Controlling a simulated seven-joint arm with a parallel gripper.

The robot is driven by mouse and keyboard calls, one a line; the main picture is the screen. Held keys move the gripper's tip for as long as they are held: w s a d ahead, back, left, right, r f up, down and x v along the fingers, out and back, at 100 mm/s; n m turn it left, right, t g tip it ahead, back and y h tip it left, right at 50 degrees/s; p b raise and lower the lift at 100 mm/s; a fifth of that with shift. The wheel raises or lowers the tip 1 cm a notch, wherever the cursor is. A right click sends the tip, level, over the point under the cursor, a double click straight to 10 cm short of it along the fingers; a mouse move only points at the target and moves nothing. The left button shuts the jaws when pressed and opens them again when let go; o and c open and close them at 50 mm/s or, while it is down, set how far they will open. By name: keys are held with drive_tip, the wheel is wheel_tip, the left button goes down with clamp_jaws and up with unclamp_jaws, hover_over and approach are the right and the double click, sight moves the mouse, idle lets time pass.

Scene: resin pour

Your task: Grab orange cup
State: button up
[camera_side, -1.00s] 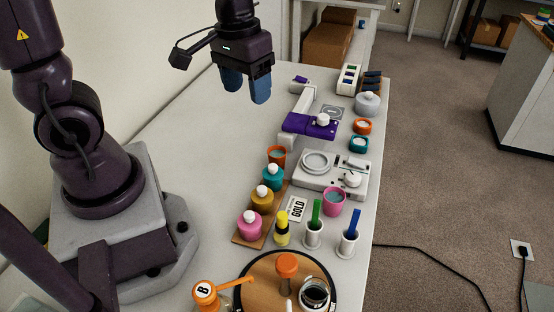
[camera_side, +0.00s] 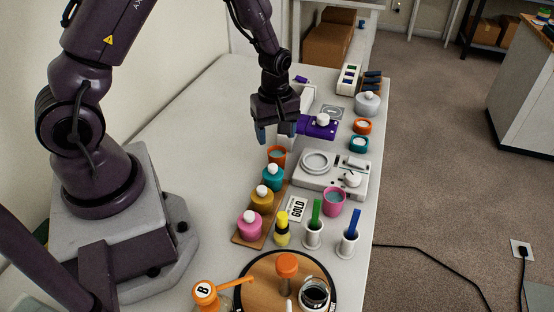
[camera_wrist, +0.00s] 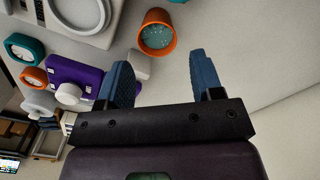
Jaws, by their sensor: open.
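The orange cup (camera_side: 277,155) stands upright on the white table, behind the teal bottle in the side view. In the wrist view the orange cup (camera_wrist: 157,32) shows its open top with a greyish-teal speckled content. My gripper (camera_side: 273,135) has blue fingers and is above and just behind the cup in the side view. In the wrist view my gripper (camera_wrist: 163,80) is open with nothing between its fingers, and the cup lies beyond the fingertips, apart from them.
A purple-topped device (camera_side: 318,128) stands close to the right of my gripper. A teal bottle (camera_side: 272,178) stands in front of the cup, with yellow and pink bottles in its row. A white scale-like device (camera_side: 335,178) is to the right. The table left of the cup is clear.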

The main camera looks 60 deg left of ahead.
sight(277, 158)
wheel_tip(277, 158, down, 8)
drive_tip(key=shift+w+d+f, duration=0.1)
drive_tip(key=shift+w, duration=0.05)
drive_tip(key=c, duration=0.6)
